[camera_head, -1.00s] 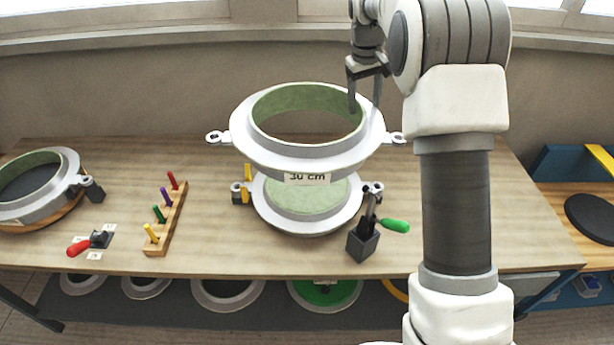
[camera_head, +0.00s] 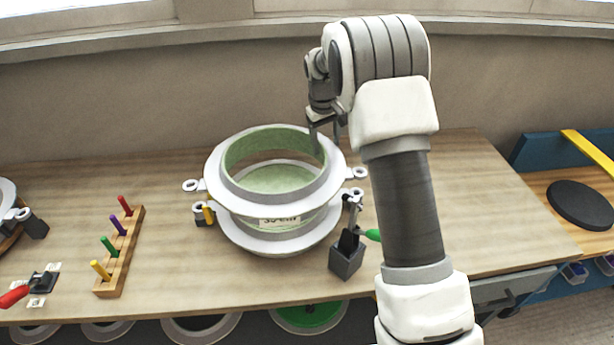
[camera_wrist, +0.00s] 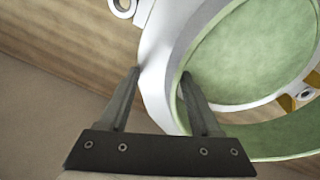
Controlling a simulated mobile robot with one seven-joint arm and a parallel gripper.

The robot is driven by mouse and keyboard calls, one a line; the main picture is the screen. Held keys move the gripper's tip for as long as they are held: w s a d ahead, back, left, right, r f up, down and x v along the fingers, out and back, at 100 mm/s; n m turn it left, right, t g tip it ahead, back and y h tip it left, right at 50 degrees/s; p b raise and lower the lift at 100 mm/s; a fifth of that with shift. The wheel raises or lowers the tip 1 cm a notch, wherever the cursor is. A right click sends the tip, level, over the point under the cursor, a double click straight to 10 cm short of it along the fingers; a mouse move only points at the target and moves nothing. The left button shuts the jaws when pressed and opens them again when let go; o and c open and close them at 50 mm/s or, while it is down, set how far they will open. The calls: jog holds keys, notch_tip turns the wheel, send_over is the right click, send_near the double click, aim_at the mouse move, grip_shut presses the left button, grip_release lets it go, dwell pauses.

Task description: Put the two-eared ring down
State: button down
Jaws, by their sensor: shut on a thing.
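Whether the ring touches the mould is hidden.
A yellow pin (camera_head: 208,214) stands at the mould's left lug. A dark block with a green-handled tool (camera_head: 347,257) stands close at the right. A wooden rack of coloured pegs (camera_head: 122,255) and a red-handled clamp (camera_head: 38,284) are at the left. Bare tabletop lies between rack and mould.

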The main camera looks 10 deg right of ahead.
jog(key=shift+w+f, duration=0.1)
jog(key=shift+f, duration=3.3)
jog(key=shift+c, duration=0.4)
grip_release()
